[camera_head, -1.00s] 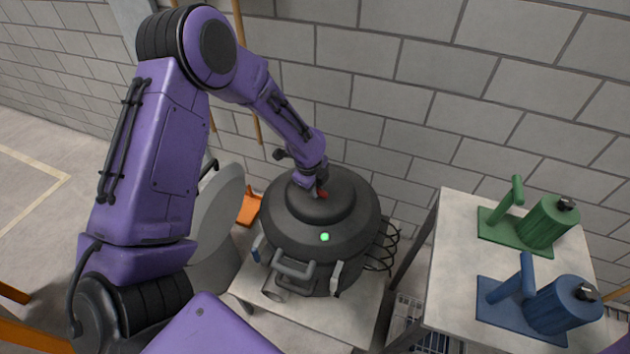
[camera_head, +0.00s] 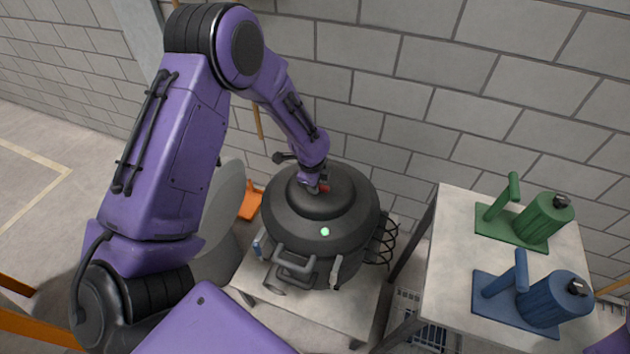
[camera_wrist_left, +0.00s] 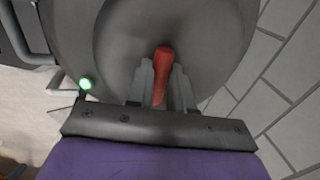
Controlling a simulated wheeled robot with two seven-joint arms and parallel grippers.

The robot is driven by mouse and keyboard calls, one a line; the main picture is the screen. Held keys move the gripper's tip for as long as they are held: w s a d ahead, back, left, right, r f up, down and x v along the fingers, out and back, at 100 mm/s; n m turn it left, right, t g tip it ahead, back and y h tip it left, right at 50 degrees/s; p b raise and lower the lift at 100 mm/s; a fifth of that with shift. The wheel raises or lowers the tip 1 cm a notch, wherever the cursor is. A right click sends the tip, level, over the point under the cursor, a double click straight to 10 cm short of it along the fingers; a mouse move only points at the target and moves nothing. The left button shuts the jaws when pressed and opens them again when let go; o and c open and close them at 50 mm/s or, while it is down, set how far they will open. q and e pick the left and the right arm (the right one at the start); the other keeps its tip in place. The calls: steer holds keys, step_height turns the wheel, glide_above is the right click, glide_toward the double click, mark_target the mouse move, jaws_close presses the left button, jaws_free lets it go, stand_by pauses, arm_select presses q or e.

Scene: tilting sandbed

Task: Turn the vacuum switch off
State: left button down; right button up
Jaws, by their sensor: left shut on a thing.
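The vacuum (camera_head: 318,240) is a dark grey round canister with a domed lid, standing on a low pale table. Its switch is a red lever (camera_wrist_left: 163,70) on top of the lid; a little red (camera_head: 324,187) also shows in the head view beside my gripper. My left gripper (camera_wrist_left: 161,82) is shut on the red lever, with one grey finger on each side of it. A green light (camera_head: 325,231) glows on the front of the lid; it also shows in the left wrist view (camera_wrist_left: 85,84). My right gripper is out of view.
At the right a table (camera_head: 450,270) holds a green tool (camera_head: 540,218) and a blue tool (camera_head: 550,300). A coiled black hose (camera_head: 382,240) hangs at the vacuum's right side. A grey block wall (camera_head: 430,110) stands close behind.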

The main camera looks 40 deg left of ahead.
arm_select(q)
steer(key=c, duration=1)
jaws_free()
steer(key=r, duration=0.3)
steer(key=s+r, duration=0.1)
steer(key=r, duration=0.3)
steer(key=s+r+b, duration=0.1)
steer(key=r, duration=0.2)
steer(key=shift+d+r, duration=0.15)
steer(key=shift+d, duration=0.1)
